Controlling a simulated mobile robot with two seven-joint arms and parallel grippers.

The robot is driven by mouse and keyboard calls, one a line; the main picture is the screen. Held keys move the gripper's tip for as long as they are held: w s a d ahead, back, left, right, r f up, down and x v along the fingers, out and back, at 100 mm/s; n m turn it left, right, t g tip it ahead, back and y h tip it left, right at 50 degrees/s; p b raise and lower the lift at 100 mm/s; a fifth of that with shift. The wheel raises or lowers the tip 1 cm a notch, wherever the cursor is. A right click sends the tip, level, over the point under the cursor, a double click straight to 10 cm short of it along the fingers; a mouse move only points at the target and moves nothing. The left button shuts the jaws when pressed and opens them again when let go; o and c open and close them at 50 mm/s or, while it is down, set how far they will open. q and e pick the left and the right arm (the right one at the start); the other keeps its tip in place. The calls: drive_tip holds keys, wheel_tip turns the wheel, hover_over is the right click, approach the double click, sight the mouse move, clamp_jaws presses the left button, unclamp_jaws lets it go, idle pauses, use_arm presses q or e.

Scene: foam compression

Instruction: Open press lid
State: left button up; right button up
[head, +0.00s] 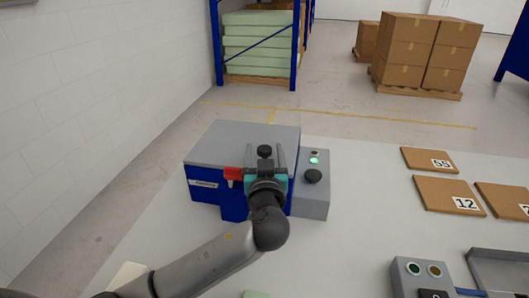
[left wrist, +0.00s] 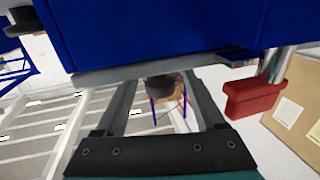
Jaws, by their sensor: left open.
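The press (head: 215,205) is a blue box with a flat grey lid (head: 238,140), which looks closed. It stands on the pale table, left of centre in the head view. A red latch-like piece (head: 233,173) is at its front, and it also shows at right in the left wrist view (left wrist: 252,98). My left gripper (head: 265,160) is at the front right of the press, its fingers open. A black knob (head: 264,150) shows between the fingers, also in the left wrist view (left wrist: 160,87). Whether the fingers touch it cannot be told. My right gripper is out of view.
A grey control box (head: 320,200) with a lit green lamp and black knob stands right beside the press. Brown boards marked 55 (head: 425,160) and 12 (head: 445,190) lie further right. A button box (head: 420,285) and grey tray (head: 500,255) are at the front right.

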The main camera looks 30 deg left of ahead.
use_arm(q)
clamp_jaws()
idle(0.6)
idle(0.9)
